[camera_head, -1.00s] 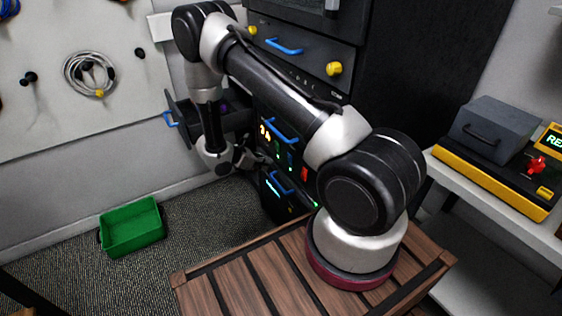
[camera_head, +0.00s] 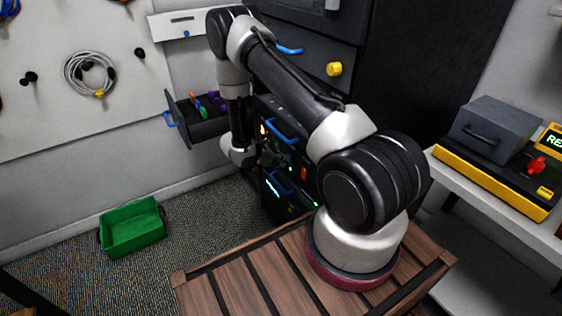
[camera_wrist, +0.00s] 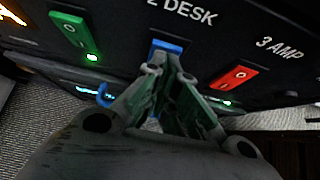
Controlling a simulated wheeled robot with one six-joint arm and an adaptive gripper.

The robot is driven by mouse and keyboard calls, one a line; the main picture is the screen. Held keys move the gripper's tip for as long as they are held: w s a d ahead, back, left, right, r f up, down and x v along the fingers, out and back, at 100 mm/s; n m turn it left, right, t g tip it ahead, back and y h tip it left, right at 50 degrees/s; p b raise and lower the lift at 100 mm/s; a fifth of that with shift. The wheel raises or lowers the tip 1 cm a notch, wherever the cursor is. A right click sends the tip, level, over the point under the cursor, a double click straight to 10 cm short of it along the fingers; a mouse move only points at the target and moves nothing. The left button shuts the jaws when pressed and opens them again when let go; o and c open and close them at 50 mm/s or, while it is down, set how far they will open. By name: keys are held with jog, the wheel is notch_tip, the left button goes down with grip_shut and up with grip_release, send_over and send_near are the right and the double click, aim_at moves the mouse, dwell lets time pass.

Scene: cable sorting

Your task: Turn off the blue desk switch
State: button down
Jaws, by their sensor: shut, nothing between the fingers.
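The blue desk switch (camera_wrist: 168,46) is on the dark panel in the wrist view, beside the "2 DESK" label. My gripper (camera_wrist: 172,64) is shut and empty, with its fingertips at the switch and covering its lower part. I cannot tell whether they touch it. Any lamp under the switch is hidden by my fingers. In the head view my gripper (camera_head: 268,158) is in front of the panel, and the blue switch is hard to make out there.
A green switch (camera_wrist: 70,32) with a lit green lamp is to the left, and a red switch (camera_wrist: 234,78) to the right. An open drawer (camera_head: 205,126) with coloured items sticks out left of my arm. A green bin (camera_head: 132,230) lies on the floor.

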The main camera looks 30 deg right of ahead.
jog(key=shift+d+r, duration=0.15)
jog(key=shift+d, duration=0.1)
jog(key=shift+r, duration=0.15)
jog(key=shift+r, duration=0.65)
jog(key=shift+a, duration=0.15)
jog(key=v, duration=1.3)
jog(key=shift+r, duration=0.2)
